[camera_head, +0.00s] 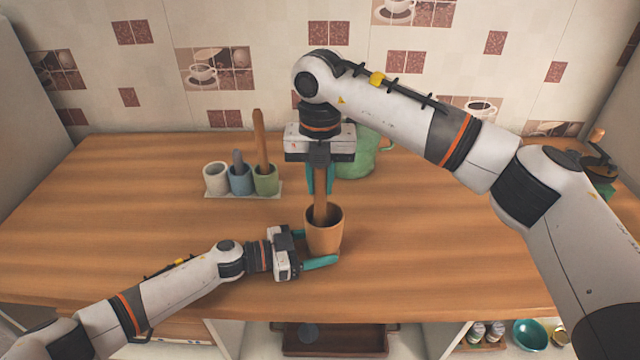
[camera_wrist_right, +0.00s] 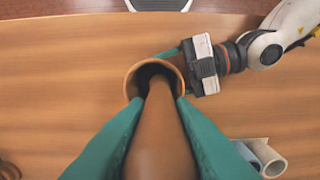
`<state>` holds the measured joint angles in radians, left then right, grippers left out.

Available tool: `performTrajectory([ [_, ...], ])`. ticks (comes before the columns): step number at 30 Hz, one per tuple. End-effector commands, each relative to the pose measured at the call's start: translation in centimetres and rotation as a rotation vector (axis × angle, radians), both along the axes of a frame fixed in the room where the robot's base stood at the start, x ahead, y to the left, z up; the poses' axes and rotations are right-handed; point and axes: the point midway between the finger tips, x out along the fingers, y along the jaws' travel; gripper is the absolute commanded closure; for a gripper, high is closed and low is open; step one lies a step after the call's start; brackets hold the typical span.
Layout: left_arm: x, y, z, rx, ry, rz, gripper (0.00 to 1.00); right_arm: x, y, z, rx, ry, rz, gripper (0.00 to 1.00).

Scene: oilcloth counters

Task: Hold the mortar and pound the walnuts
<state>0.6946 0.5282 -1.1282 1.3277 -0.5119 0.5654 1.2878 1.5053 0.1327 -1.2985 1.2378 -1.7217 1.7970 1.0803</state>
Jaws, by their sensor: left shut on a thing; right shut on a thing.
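The brown mortar (camera_head: 325,234) stands upright on the wooden counter, near its front edge. My left gripper (camera_head: 312,249) is shut around the mortar's sides, with one teal finger in front of it. My right gripper (camera_head: 320,180) points straight down above the mortar and is shut on the wooden pestle (camera_head: 320,205). The pestle stands about upright with its lower end inside the mortar's mouth. In the right wrist view the pestle (camera_wrist_right: 160,130) runs between the teal fingers into the dark inside of the mortar (camera_wrist_right: 133,84). Walnuts cannot be seen; the mortar's inside is dark and covered by the pestle.
White, blue and green cups (camera_head: 216,178) stand on a small tray at the back left, one holding a long wooden stick (camera_head: 259,135). A green jug (camera_head: 362,155) stands behind my right gripper. A grinder (camera_head: 598,165) is at the far right. The left counter is clear.

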Motion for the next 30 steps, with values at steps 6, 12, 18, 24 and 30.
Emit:
performTrajectory([
  [6, 0.0, 0.0, 0.0, 0.000, 0.000, 0.001, 0.49, 0.0, 0.0, 0.1, 0.000, 0.000, 0.000, 1.00],
  [12, 0.0, 0.0, 0.0, 0.000, 0.000, 0.001, 0.49, -0.2, -0.5, 0.2, 0.000, 0.000, 0.000, 1.00],
  [18, 0.0, 0.0, 0.0, 0.000, 0.000, 0.001, 0.49, -0.4, -1.4, 0.6, 0.000, 0.000, 0.000, 1.00],
  [24, 0.0, 0.0, 0.0, 0.000, 0.000, 0.000, 0.49, -0.4, -1.4, 0.6, 0.000, 0.000, 0.000, 1.00],
  [30, 0.0, 0.0, 0.0, 0.000, 0.000, 0.000, 0.49, -0.4, -1.4, 0.6, 0.000, 0.000, 0.000, 1.00],
])
